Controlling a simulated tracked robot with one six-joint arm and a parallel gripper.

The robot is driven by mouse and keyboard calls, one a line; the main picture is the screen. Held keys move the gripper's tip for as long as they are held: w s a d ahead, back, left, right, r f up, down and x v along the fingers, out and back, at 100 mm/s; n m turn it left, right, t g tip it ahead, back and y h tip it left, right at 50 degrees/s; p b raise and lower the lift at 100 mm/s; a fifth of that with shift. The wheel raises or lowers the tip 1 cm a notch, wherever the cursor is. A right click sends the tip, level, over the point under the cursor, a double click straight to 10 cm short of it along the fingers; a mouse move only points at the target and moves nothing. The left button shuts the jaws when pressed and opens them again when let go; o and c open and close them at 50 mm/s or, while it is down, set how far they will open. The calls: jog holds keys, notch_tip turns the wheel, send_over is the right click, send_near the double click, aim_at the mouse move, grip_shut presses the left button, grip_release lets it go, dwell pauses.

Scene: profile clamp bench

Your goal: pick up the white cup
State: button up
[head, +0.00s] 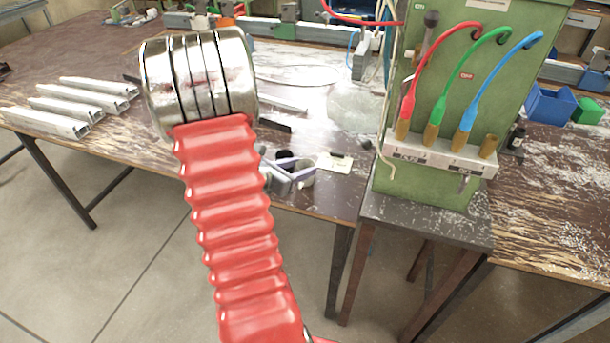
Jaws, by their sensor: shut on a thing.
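My gripper (287,172) shows only in part, as grey fingers coming out from behind my red ribbed arm, near the table's front edge. It is shut on the white cup (308,178), a small pale shape at its right side. Much of the cup and of the gripper is hidden or too small to make out. I cannot tell whether the cup touches the table top.
The brown worn table (110,50) carries several pale metal profiles (60,105) at the left. A small dark round thing (284,154) and a white label-like piece (335,162) lie near the gripper. A green cabinet (470,90) with red, green and blue cables stands right.

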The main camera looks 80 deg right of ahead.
jog(key=shift+c, duration=1.1)
jog(key=shift+r, duration=0.15)
notch_tip(320, 180, up, 10)
